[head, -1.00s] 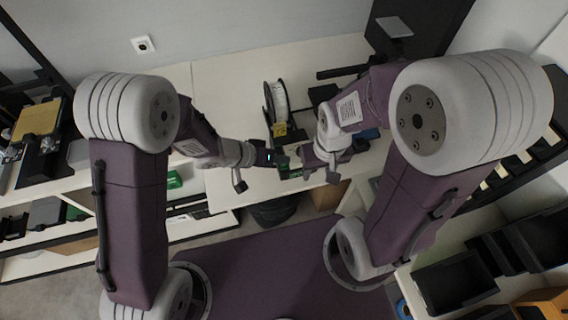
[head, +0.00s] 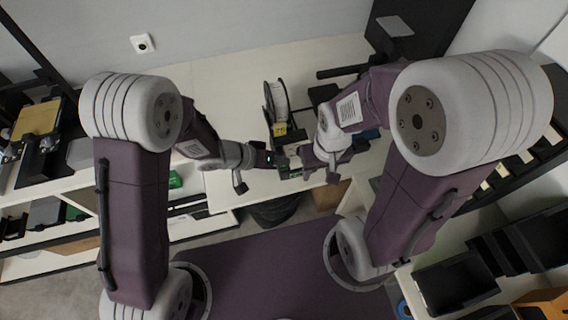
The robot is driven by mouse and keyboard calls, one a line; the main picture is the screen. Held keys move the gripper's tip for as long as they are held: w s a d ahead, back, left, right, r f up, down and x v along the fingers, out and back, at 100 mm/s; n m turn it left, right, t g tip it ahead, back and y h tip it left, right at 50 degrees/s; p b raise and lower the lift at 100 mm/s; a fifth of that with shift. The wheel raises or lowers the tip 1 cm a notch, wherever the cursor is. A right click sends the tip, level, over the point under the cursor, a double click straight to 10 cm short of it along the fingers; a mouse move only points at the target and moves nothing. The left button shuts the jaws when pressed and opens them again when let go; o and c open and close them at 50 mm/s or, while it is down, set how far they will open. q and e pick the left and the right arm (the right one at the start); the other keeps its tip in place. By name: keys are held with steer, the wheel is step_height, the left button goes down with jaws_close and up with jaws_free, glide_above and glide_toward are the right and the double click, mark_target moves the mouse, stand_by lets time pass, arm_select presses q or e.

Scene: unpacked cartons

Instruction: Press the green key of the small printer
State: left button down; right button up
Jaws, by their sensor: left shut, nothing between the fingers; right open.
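My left gripper (head: 283,163) reaches in from the left over the front of the white table; it looks shut, with nothing seen in it. My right gripper (head: 292,173) comes in from the right and is open, its fingers close to the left gripper's tips. The two overlap in the picture, and I cannot tell whether they touch. The small printer and its green key cannot be made out clearly; the grippers cover much of that spot. A black stand with a white roll (head: 279,101) and a yellow label (head: 280,129) stands just behind the grippers.
The white table (head: 228,98) is clear to the left of the roll. A green box (head: 175,180) lies at left below the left forearm. Black bins (head: 456,284) stand at lower right. A dark bin (head: 275,210) sits below the table's front edge.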

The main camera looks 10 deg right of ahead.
arm_select(q)
steer(key=shift+f, duration=0.15)
stand_by(0.4)
steer(key=shift+r+p, duration=0.9)
steer(key=shift+p, duration=0.25)
step_height(320, 180, up, 5)
steer(key=p, duration=0.6)
steer(key=shift+r, duration=0.15)
